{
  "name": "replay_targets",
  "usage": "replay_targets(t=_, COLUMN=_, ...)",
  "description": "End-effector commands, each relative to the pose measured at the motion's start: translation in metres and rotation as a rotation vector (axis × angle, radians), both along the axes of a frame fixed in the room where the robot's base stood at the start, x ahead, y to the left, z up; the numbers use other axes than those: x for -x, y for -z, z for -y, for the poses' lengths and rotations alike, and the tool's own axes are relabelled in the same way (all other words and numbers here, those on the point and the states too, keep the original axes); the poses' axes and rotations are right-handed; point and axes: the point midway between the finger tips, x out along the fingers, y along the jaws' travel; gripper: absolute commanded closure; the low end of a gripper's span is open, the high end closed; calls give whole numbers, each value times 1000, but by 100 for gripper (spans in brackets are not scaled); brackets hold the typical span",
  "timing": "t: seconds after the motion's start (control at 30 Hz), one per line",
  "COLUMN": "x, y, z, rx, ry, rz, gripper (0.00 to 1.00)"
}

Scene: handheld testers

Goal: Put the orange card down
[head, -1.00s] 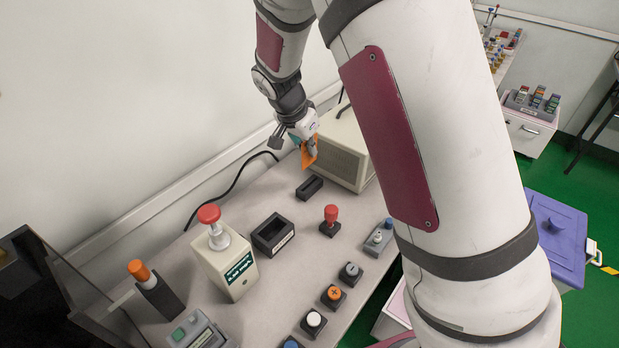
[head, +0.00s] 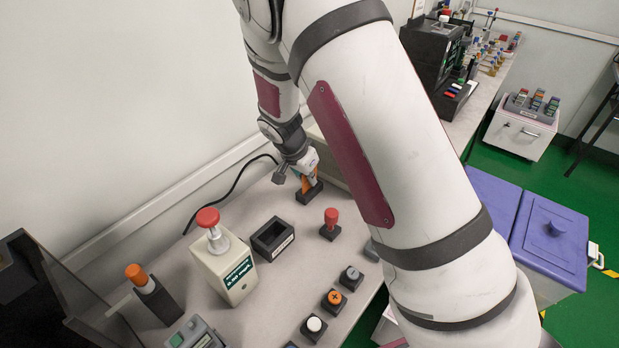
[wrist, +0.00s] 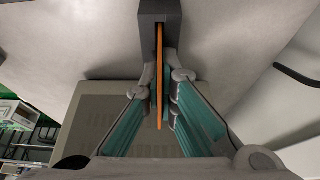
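The orange card (head: 306,184) is upright and edge-on between the fingers of my gripper (head: 309,177). In the wrist view the orange card (wrist: 160,95) runs as a thin strip between the fingertips of my gripper (wrist: 161,82), which appear closed on it. Its far end is at the slot of a small dark block (head: 309,195); the dark block also shows at the top of the wrist view (wrist: 160,12). The card seems to stand in the slot, but how deep is hidden.
A red-knobbed stick (head: 331,224) and a dark open box (head: 273,239) stand nearby. A cream box with a red button (head: 222,264) is at the left. A beige case (wrist: 100,110) is close beside my gripper, mostly behind my arm in the head view.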

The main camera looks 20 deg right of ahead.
Motion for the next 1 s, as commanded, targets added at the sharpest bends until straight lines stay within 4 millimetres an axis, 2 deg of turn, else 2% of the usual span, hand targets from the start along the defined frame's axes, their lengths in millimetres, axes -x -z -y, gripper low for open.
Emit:
replay_targets(t=0.07, x=0, y=3, z=0, rx=1, ry=-1, rz=-1, gripper=100)
replay_targets(t=0.17, x=0, y=2, z=0, rx=0, ry=-1, rz=0, gripper=78)
replay_targets(t=0.2, x=0, y=2, z=0, rx=0, ry=-1, rz=0, gripper=75)
replay_targets(t=0.67, x=0, y=-3, z=-1, rx=0, ry=-1, rz=0, gripper=75)
replay_targets(t=0.77, x=2, y=-14, z=-5, rx=0, ry=-3, rz=1, gripper=75)
replay_targets(t=1.0, x=12, y=-60, z=-21, rx=-2, ry=-3, rz=4, gripper=75)
